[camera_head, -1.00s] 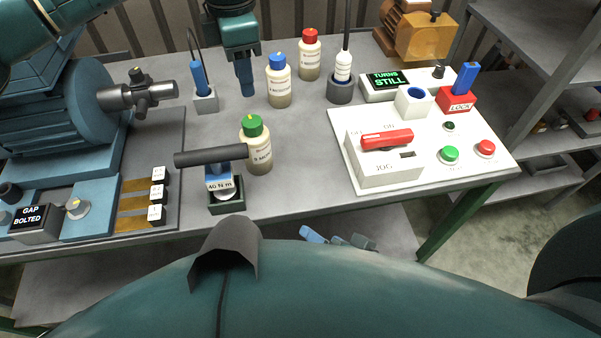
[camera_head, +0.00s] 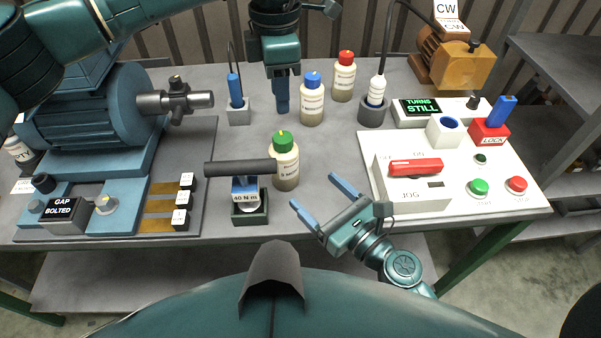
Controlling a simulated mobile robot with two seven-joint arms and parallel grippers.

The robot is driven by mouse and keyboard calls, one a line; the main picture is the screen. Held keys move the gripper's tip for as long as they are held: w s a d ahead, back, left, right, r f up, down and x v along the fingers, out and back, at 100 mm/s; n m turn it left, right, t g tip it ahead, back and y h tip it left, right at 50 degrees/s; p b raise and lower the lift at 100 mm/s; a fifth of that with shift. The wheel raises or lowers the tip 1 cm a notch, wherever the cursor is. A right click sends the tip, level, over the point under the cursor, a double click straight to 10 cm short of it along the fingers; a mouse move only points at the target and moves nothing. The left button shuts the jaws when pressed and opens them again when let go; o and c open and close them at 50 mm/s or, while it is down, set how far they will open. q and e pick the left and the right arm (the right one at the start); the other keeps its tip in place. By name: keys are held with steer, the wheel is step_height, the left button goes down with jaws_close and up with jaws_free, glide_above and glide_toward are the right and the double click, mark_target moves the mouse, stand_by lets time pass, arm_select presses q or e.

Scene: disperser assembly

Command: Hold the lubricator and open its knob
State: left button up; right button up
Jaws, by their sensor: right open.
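Three pale bottles with coloured caps look like lubricators: one with a green cap (camera_head: 286,168), one with a blue cap (camera_head: 312,105) and one with a red cap (camera_head: 343,82). All stand upright on the bench with their caps on. Which one the task means, I cannot tell. My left gripper (camera_head: 282,105) points down just left of the blue-capped bottle, apart from it; its fingers overlap, so its opening is unclear. My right gripper (camera_head: 324,199) is open and empty at the bench's front edge, below and right of the green-capped bottle, its fingers pointing up and left.
A dark-handled torque tool (camera_head: 240,169) stands left of the green-capped bottle. A white control panel (camera_head: 460,165) with a red switch lies at right. A blue motor (camera_head: 100,115) fills the left. A white dispenser (camera_head: 377,90) stands in a grey holder behind.

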mark_target(293, 170)
steer(key=x, duration=1.1)
steer(key=shift+w+a, duration=0.15)
steer(key=shift+f, duration=0.1)
steer(key=shift+c, duration=0.5)
steer(key=c, duration=1.3)
